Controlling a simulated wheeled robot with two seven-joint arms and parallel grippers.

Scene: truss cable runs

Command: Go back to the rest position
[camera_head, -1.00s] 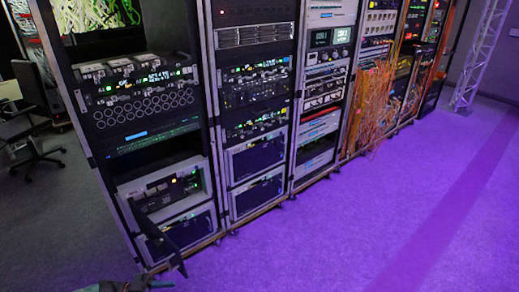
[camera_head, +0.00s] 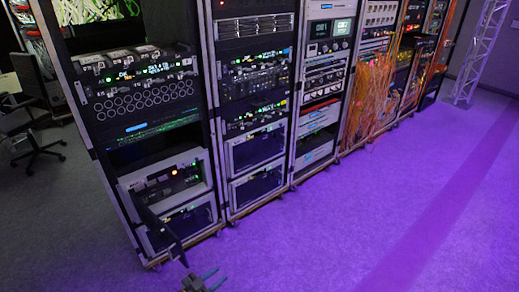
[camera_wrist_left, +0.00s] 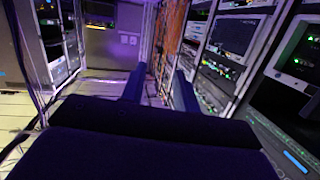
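My left gripper (camera_head: 204,279) shows at the bottom edge of the head view, low in front of the rack row. Its grey fingers are apart with nothing between them. In the left wrist view its two dark fingers (camera_wrist_left: 160,90) also stand apart, with a clear gap between them. Most of the left arm is outside the head view. My right gripper is not in view.
Equipment racks (camera_head: 215,130) stand in a row along the left and back. Orange cables (camera_head: 368,105) hang farther along. The purple-lit floor (camera_head: 340,230) is clear on the right. An office chair (camera_head: 35,140) stands far left.

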